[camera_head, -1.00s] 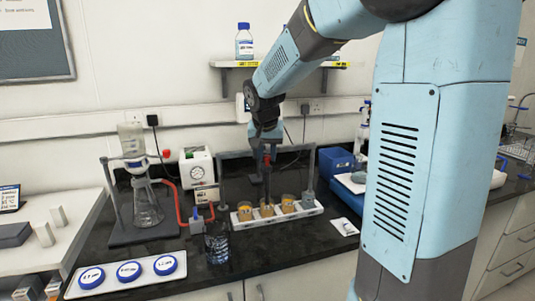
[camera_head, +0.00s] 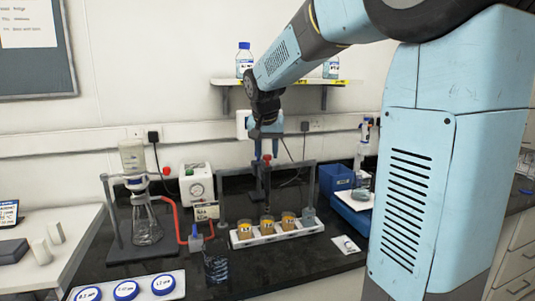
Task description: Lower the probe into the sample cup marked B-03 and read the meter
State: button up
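A white rack (camera_head: 277,235) on the black bench holds three amber sample cups: left (camera_head: 244,230), middle (camera_head: 267,224) and right (camera_head: 288,221). Their labels are too small to read. A dark, slim probe (camera_head: 266,190) with a reddish top stands upright, its lower end at the middle cup; how deep it sits is unclear. My gripper (camera_head: 266,157) points down over the probe's top, its fingers apart on either side. A white box with a round dial (camera_head: 197,187), perhaps the meter, stands left of the rack; its reading is not legible.
A grey frame (camera_head: 310,182) stands around the rack. A flask on a stand (camera_head: 146,225) and red tubing are at left. Blue-lidded containers (camera_head: 126,291) are at front left, a glass beaker (camera_head: 216,266) at front. A blue bin (camera_head: 336,178) is at right. A shelf (camera_head: 290,82) is above.

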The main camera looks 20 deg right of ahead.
jog(key=shift+o, duration=1.3)
jog(key=shift+f, duration=0.15)
jog(key=v, duration=1.3)
jog(key=shift+r, duration=0.35)
jog(key=shift+s, duration=0.15)
